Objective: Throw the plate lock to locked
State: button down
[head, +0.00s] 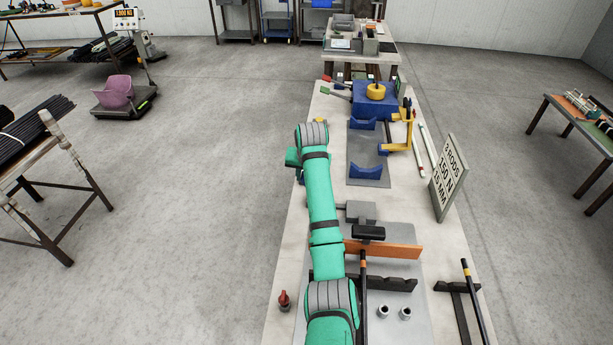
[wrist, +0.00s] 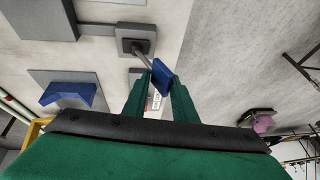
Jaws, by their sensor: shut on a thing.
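The plate lock appears to be the small grey box (head: 361,211) on the bench, with a thin lever sticking out to the left towards my arm. In the wrist view the same grey box (wrist: 135,39) shows at the top, and its lever (wrist: 143,59) runs to a blue handle (wrist: 162,72). My gripper (wrist: 152,88) is shut on this blue handle, one green finger on each side. A small white and red label shows between the fingers, too small to read.
A grey plate with a blue cradle (head: 367,172) lies just beyond the lock. A yellow bracket (head: 409,140) and a sign board (head: 450,177) stand to the right. An orange board (head: 383,250) lies nearer.

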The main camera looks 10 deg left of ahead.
jog(key=shift+s+a+f, duration=0.5)
jog(key=shift+a+f, duration=0.05)
jog(key=shift+f, duration=0.2)
jog(key=c, duration=1.9)
grip_release()
jog(key=shift+o, duration=0.2)
jog(key=w+v, duration=0.1)
jog(key=v, duration=1.1)
jog(key=shift+w+d+r, duration=0.2)
jog(key=shift+r, duration=0.05)
jog(key=shift+w, duration=0.1)
